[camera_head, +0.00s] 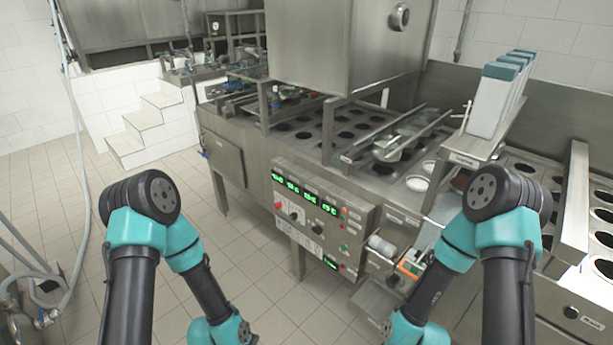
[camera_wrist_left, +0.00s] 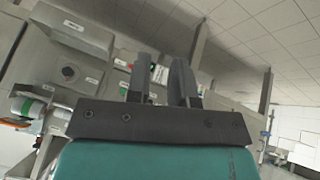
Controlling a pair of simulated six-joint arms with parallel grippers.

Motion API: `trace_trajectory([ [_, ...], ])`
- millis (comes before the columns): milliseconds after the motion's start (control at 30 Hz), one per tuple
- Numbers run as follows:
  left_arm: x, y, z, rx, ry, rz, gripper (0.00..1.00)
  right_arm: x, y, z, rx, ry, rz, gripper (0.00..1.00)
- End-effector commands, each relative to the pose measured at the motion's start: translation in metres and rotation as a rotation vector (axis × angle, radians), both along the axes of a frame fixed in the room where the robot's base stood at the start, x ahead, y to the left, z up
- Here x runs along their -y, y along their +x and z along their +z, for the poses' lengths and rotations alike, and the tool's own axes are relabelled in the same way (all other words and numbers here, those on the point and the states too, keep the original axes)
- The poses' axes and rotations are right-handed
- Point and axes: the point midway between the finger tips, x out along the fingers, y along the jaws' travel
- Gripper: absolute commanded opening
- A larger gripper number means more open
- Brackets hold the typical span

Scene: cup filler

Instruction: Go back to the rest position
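My left gripper (camera_wrist_left: 161,68) shows in the left wrist view. Its two dark fingers stand apart with a gap between them, and nothing is held in the gap. In the head view both of my arms are bent, and their lower links run down to the bottom edge of the picture. Neither gripper shows in the head view. The cup filler machine (camera_head: 262,160) stands ahead, with its control panel (camera_head: 318,215) between my two arms.
A white cup (camera_head: 417,183) sits in the machine's top, among several round holes. Tall containers with teal tops (camera_head: 490,97) stand in a holder at the right. White steps (camera_head: 143,122) are at the back left.

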Motion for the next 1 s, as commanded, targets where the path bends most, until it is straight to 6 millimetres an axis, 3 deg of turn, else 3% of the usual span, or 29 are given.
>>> trace_trajectory([
  [133, -0.034, -0.041, 0.005, -0.275, -0.021, 0.289, 0.21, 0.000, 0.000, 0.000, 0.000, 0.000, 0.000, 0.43],
  [333, -0.052, -0.075, 0.012, -0.478, -0.036, 0.512, 0.21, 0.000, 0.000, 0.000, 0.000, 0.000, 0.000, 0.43],
  [1000, -0.053, -0.077, 0.012, -0.494, -0.038, 0.531, 0.21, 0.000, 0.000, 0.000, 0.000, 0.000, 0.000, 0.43],
])
